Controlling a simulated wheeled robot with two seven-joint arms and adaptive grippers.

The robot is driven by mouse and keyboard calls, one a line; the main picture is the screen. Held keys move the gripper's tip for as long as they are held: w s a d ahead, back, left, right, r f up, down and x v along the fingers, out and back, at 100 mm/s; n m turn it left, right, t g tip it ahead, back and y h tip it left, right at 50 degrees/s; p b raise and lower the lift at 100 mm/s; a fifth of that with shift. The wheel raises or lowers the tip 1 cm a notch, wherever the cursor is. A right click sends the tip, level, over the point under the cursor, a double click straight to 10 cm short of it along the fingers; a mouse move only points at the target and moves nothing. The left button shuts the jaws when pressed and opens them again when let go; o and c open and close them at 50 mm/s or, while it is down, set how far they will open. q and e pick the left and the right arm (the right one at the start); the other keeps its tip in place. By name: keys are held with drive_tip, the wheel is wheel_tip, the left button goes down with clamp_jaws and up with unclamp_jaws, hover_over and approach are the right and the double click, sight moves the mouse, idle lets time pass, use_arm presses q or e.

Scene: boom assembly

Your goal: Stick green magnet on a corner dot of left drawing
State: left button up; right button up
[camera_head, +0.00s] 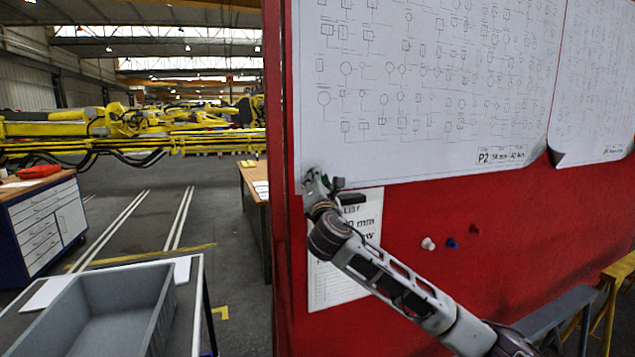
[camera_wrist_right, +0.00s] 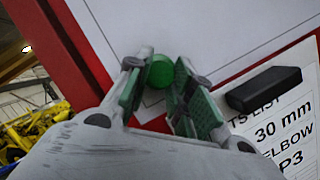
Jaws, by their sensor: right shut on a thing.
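The green magnet (camera_wrist_right: 160,71) is a small round disc between the fingertips of my right gripper (camera_wrist_right: 158,74) in the wrist view. My right gripper is shut on it. In the head view this gripper (camera_head: 316,184) is at the lower left corner of the left drawing (camera_head: 425,95), a large white sheet on the red board. The magnet is in front of the sheet near its corner lines; I cannot tell whether it touches. The corner dot is hidden, and the magnet is not clear in the head view. My left gripper is not in view.
A parts list sheet (camera_head: 340,270) hangs just below, with a black block (camera_wrist_right: 263,90) at its top. White (camera_head: 428,243), blue (camera_head: 452,243) and dark red (camera_head: 474,230) magnets sit on the red board (camera_head: 540,215). A grey bin (camera_head: 95,310) stands lower left.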

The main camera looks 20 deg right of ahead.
drive_tip(key=o, duration=1.1)
drive_tip(key=shift+c, duration=0.2)
drive_tip(key=v, duration=1.2)
idle(0.3)
